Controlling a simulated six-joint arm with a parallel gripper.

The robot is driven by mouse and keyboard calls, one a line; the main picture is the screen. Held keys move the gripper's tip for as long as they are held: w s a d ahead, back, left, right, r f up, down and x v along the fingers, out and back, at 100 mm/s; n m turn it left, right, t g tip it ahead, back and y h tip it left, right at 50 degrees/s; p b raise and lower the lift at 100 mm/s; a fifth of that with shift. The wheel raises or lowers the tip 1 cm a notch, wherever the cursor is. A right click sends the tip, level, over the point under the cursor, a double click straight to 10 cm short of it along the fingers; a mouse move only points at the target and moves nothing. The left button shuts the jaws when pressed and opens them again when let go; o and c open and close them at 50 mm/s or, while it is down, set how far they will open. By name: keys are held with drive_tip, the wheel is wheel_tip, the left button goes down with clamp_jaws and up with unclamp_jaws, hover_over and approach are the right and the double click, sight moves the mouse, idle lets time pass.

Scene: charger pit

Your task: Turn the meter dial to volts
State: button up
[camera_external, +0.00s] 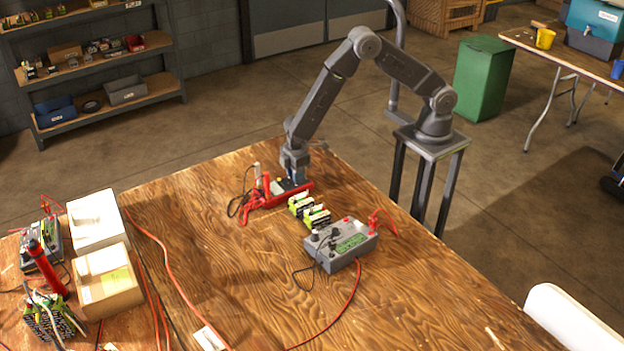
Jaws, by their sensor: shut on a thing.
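The meter (302,188), a dark unit with a red surround, lies on the wooden table near its far edge. Red and black leads and upright probes (267,184) are at its left end. My gripper (297,182) points down onto the meter from above, its fingers low against the meter's face. It is shut on what appears to be the meter dial. The dial and its pointer are hidden by the fingers and too small to read, so I cannot tell the setting.
Several green-and-black batteries (308,210) stand just right of the meter. A grey charger box (341,246) with red and black leads is nearer. The table's middle is mostly clear, crossed by red cables.

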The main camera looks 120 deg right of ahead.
drive_tip(key=shift+m, duration=0.3)
drive_tip(key=m, duration=1.1)
idle(0.4)
drive_tip(key=o, duration=0.9)
drive_tip(key=shift+r, duration=0.15)
drive_tip(key=shift+r, duration=6.8)
